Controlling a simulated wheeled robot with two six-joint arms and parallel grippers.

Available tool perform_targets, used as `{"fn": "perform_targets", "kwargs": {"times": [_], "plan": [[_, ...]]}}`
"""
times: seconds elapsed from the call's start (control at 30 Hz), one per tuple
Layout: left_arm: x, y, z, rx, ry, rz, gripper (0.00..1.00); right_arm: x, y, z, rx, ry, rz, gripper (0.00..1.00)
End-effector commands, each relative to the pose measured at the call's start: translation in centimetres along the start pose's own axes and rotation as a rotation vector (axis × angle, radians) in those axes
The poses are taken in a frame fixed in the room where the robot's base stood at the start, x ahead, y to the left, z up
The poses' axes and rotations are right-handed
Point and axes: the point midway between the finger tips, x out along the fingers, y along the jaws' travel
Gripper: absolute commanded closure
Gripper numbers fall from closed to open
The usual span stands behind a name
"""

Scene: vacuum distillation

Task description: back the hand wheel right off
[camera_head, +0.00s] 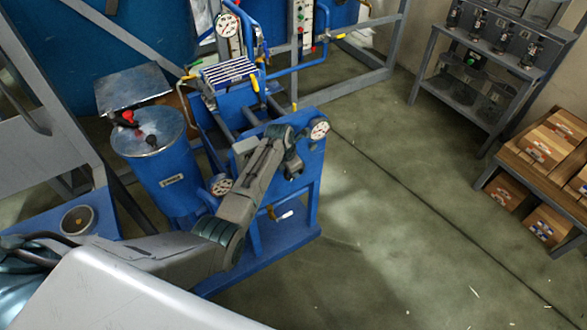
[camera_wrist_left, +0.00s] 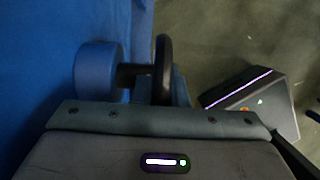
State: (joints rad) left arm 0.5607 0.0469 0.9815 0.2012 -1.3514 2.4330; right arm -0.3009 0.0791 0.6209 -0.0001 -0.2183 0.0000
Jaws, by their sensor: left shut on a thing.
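The hand wheel (camera_wrist_left: 163,68) shows edge-on in the left wrist view as a dark upright disc. A short dark stem joins it to a round blue boss (camera_wrist_left: 97,68) on the blue equipment. In the head view my left gripper (camera_head: 293,163) reaches the front of the blue panel, just below and left of a round gauge (camera_head: 319,129). It is shut on the hand wheel, which it mostly covers there. The fingertips are hard to make out in the wrist view. My right gripper is in neither view.
A blue tank (camera_head: 172,178) with a metal lid and a second gauge (camera_head: 221,185) stand left of my forearm. Blue piping and a grey frame are behind. A shelf (camera_head: 430,62) and a table with boxes (camera_head: 548,140) stand at right. The floor between is clear.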

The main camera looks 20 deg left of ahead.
Motion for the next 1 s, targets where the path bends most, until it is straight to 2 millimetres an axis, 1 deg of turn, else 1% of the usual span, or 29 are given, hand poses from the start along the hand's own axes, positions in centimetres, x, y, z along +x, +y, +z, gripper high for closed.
{"fn": "perform_targets", "kwargs": {"times": [0.07,0.1,0.17,0.2,0.5,0.63,0.77,1.0], "plan": [[0.0,-0.1,0.0,0.0,0.0,-0.002,1.0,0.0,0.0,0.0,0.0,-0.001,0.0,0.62],[0.0,-0.1,0.0,0.0,0.0,-0.001,0.85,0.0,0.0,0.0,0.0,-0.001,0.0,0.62],[0.0,-0.1,0.0,0.0,0.0,-0.001,0.74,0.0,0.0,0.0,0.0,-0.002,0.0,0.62],[0.0,-0.1,0.0,0.0,0.001,-0.001,0.66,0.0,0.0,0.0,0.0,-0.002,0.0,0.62],[-0.1,0.0,0.0,0.0,0.001,0.0,0.65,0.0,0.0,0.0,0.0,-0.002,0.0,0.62],[-0.9,0.1,0.1,0.0,-0.001,0.002,0.65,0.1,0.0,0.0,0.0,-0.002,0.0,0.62],[-2.9,0.1,0.1,0.001,-0.002,0.003,0.65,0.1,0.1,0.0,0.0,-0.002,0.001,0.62],[-7.5,0.1,0.0,0.001,-0.001,0.003,0.65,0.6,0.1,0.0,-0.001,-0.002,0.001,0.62]]}}
